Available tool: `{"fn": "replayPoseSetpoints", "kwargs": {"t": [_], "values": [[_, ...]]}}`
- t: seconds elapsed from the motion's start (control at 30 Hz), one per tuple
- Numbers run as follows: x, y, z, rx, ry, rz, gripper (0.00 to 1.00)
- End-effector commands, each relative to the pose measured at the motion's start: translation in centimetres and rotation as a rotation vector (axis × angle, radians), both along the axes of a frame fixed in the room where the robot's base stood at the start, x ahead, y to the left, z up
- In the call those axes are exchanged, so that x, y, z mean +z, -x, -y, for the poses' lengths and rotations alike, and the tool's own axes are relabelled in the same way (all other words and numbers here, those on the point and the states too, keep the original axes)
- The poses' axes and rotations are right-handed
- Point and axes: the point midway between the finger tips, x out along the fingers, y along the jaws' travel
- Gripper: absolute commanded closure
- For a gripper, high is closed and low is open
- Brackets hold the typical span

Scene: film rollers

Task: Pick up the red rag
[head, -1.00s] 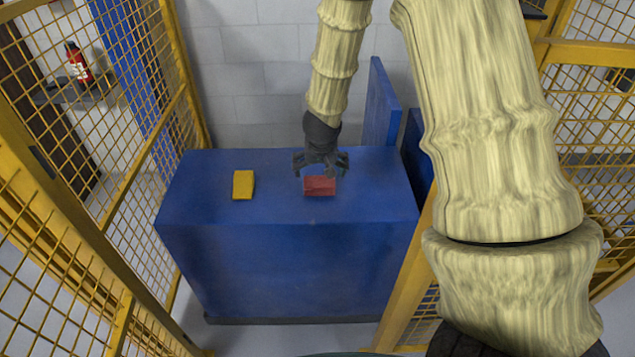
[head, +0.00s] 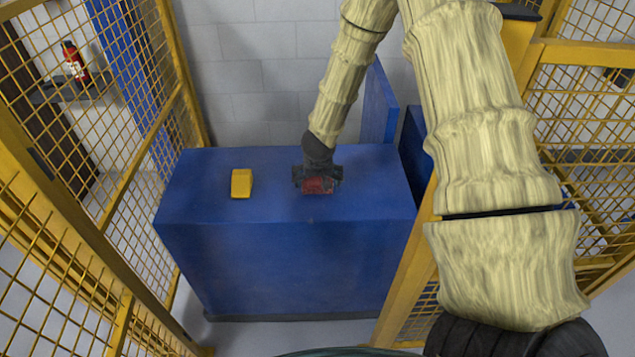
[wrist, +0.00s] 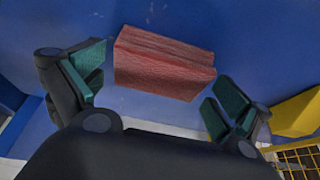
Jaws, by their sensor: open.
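The red rag (head: 318,186) is a small folded block lying on top of the blue cabinet (head: 280,205). It also shows in the wrist view (wrist: 163,62), set at a slight tilt in the picture. My gripper (head: 318,180) is over the rag, its dark fingers on either side of it in the head view. In the wrist view my gripper (wrist: 155,98) is open, with green-padded fingertips to the left and right of the rag and a gap on each side. The gripper hides part of the rag in the head view.
A yellow block-like cloth (head: 241,183) lies on the cabinet to the left of the rag. Yellow mesh fencing (head: 110,130) stands on the left and right. A blue upright panel (head: 378,110) rises at the cabinet's back right. The cabinet top around the rag is mostly clear.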

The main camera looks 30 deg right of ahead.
Motion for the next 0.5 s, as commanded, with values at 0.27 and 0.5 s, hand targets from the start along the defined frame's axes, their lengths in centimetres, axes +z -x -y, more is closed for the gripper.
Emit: {"fn": "replayPoseSetpoints", "kwargs": {"t": [0.27, 0.5], "values": [[-1.06, -0.41, 0.2, 0.001, 0.0, 0.0, 0.0], [-1.06, -0.39, 0.2, 0.001, 0.0, 0.0, 0.13]]}}
